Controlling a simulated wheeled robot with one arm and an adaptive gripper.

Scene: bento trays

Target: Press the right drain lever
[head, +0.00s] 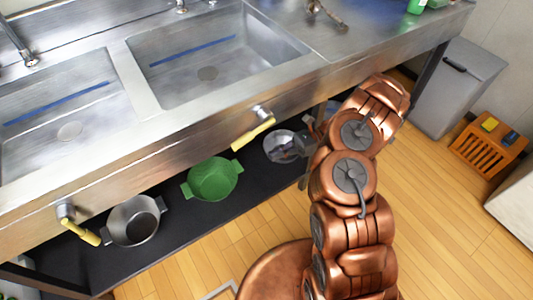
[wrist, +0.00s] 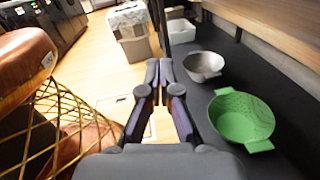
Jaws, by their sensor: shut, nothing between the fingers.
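The right drain lever, with a yellow handle (head: 253,131) on a metal mount, sticks out from the front of the steel sink counter, below the right basin. It slants down to the left in the head view. I do not see it in the wrist view. My gripper (wrist: 158,72) is shut and empty in the wrist view, fingertips close together. In the head view my arm reaches up to the right of the lever, and the gripper is hard to make out there, apart from the handle. The left drain lever (head: 82,232) is at the far left.
A black shelf (head: 185,225) under the counter holds a green colander (head: 213,179), a grey pot (head: 134,221) and a metal pan (head: 284,147). The green colander (wrist: 241,118) is right of my gripper in the wrist view. A grey bin (head: 455,85) stands at right.

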